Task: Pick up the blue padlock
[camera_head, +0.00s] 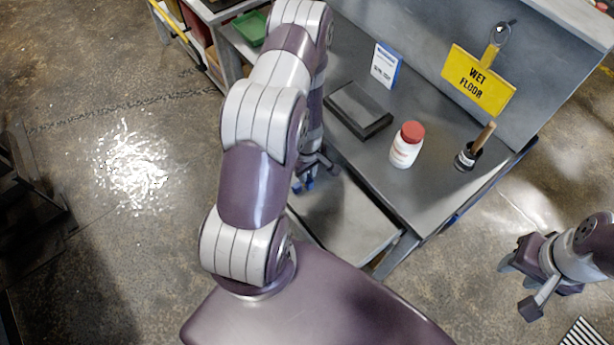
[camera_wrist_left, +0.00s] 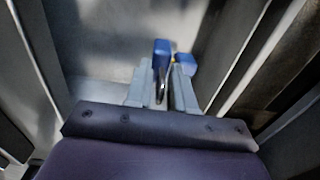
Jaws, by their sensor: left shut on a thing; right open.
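My left gripper (camera_head: 305,179) reaches down into an open grey drawer (camera_head: 345,222) below the workbench. In the left wrist view its fingers (camera_wrist_left: 160,92) are shut on the blue padlock (camera_wrist_left: 161,52). The padlock's dark metal shackle sits between the fingers and its blue body sticks out past the tips. A second blue piece (camera_wrist_left: 186,63) shows just right of the fingers; I cannot tell whether it belongs to the padlock. In the head view the padlock is small and partly hidden by the hand. My right gripper (camera_head: 530,283) is open and empty, away from the bench at lower right.
The bench top (camera_head: 430,185) carries a dark flat box (camera_head: 357,110), a red-capped white bottle (camera_head: 406,145), a blue-and-white box (camera_head: 385,66) and a dark cup with a wooden handle (camera_head: 468,156). A yellow wet-floor sign (camera_head: 478,80) hangs behind. Drawer walls stand close around the left hand.

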